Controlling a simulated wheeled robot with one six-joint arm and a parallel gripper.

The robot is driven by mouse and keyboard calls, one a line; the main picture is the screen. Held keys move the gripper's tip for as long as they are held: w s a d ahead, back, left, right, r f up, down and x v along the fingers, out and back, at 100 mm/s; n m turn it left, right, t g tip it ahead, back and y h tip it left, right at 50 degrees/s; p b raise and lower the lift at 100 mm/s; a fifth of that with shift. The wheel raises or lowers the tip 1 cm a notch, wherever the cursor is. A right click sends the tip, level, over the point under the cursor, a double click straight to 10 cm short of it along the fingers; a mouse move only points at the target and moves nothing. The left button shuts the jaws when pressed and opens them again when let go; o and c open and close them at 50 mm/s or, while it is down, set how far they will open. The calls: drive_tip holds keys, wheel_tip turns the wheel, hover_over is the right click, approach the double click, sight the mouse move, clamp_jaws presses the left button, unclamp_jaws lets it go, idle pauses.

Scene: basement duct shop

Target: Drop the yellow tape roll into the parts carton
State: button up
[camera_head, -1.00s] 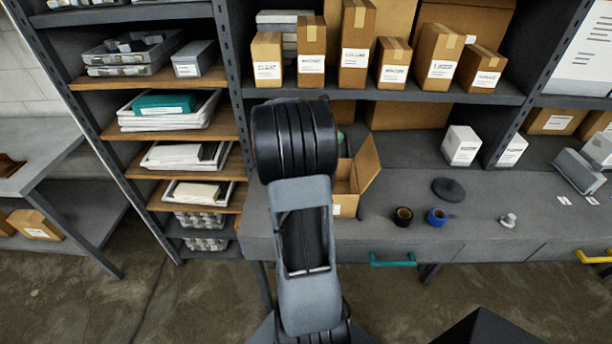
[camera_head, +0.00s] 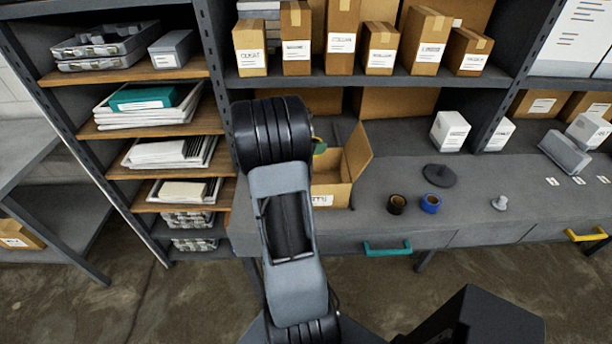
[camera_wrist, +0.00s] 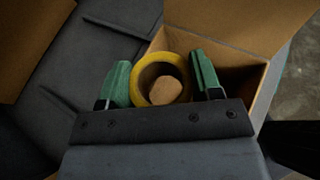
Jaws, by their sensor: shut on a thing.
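The yellow tape roll (camera_wrist: 137,83) is between the two green fingers of my gripper (camera_wrist: 160,85) in the wrist view. My gripper is shut on it. The open parts carton (camera_wrist: 223,50) lies behind and to the right of the roll in that view, with the roll over or near its left part; the height above it I cannot tell. In the head view the cardboard carton (camera_head: 333,191) stands on the bench with a flap raised on its right. My arm hides its left part. A bit of green finger (camera_head: 320,146) shows beside the arm there, and the roll is mostly hidden.
A black tape roll (camera_head: 397,204), a blue tape roll (camera_head: 431,203) and a dark disc (camera_head: 440,175) lie on the bench (camera_head: 480,215) right of the carton. A shelf (camera_head: 370,80) with several boxes (camera_head: 341,40) overhangs the back. The bench front centre is clear.

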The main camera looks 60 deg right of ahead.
drive_tip(key=o, duration=1)
drive_tip(key=b+v, duration=0.1)
drive_tip(key=v, duration=0.6)
drive_tip(key=shift+a+b, duration=0.25)
drive_tip(key=shift+b, duration=0.1)
